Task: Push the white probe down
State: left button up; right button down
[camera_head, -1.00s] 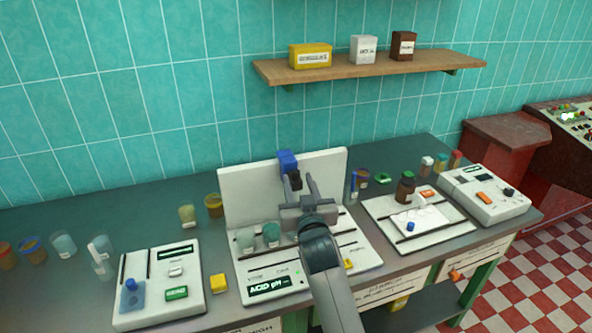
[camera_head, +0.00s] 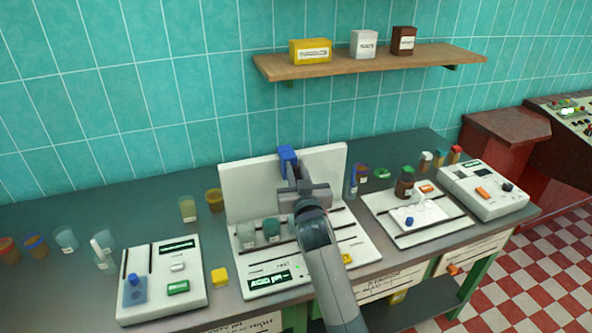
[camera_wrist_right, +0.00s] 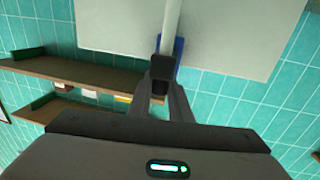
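A blue clamp (camera_head: 288,160) with a dark front part sits at the white back panel (camera_head: 250,190) of the middle station. In the right wrist view, a pale rod (camera_wrist_right: 171,28), which looks like the white probe, runs up the picture from a black block (camera_wrist_right: 163,72) in front of the blue part (camera_wrist_right: 179,55). My right gripper (camera_head: 299,176) is at this clamp. Its fingers are together (camera_wrist_right: 164,92) with their tips at the black block; I cannot tell if they touch it. In the head view my gripper and arm hide the probe. My left gripper is out of view.
Cups (camera_head: 271,229) stand on the middle station beside my right arm. White devices stand left (camera_head: 190,255) and right (camera_head: 485,192). A wooden shelf (camera_head: 370,66) with boxes is above. Loose jars (camera_head: 188,209) stand on the counter.

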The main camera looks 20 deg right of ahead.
notch_tip(320, 180, down, 8)
jog(key=b, duration=0.4)
jog(key=shift+r+b, duration=0.2)
jog(key=shift+b, duration=0.15)
jog(key=c, duration=1.6)
grip_release()
jog(key=shift+s, duration=0.15)
